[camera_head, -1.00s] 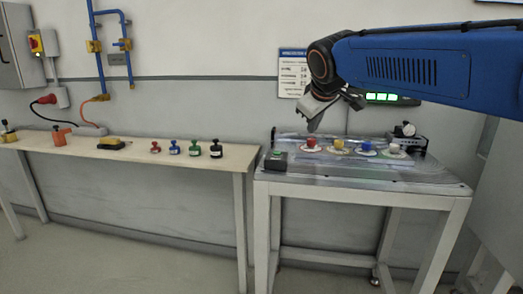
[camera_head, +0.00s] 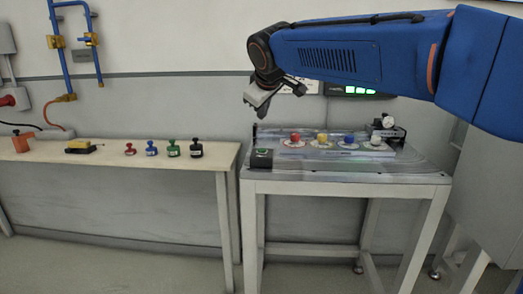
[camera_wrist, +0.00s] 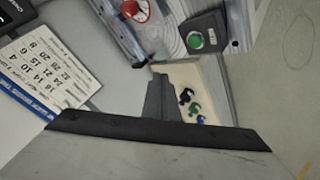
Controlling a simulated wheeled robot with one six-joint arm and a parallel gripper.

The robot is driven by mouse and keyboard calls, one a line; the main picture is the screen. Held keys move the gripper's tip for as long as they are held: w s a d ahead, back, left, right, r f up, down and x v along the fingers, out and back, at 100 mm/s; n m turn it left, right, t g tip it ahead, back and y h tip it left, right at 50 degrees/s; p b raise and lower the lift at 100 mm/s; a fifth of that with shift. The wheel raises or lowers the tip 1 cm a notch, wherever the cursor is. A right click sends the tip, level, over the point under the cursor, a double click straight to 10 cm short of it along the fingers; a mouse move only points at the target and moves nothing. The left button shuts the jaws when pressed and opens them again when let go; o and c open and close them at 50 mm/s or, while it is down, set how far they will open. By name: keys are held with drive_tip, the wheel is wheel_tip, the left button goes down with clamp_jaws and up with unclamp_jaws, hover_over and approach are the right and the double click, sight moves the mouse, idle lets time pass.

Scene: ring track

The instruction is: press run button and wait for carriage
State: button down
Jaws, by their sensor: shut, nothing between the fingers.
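The run button is a green round button on a dark box (camera_head: 262,158) at the left front corner of the track table. The green button (camera_wrist: 194,40) also shows in the wrist view, at the upper right. The ring track table (camera_head: 340,178) carries red, yellow, blue and white knobs on pale discs. I cannot make out a carriage for certain.
A long side table (camera_head: 100,154) at the left holds red, blue, green and black stamp-like pieces (camera_head: 172,149), a yellow-topped block (camera_head: 80,146) and an orange piece (camera_head: 21,142). A lit green display (camera_head: 357,90) is on the wall behind the track. Floor in front is clear.

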sight(263, 151)
drive_tip(key=shift+f, duration=4.1)
drive_tip(key=shift+f, duration=0.85)
drive_tip(key=shift+r, duration=0.9)
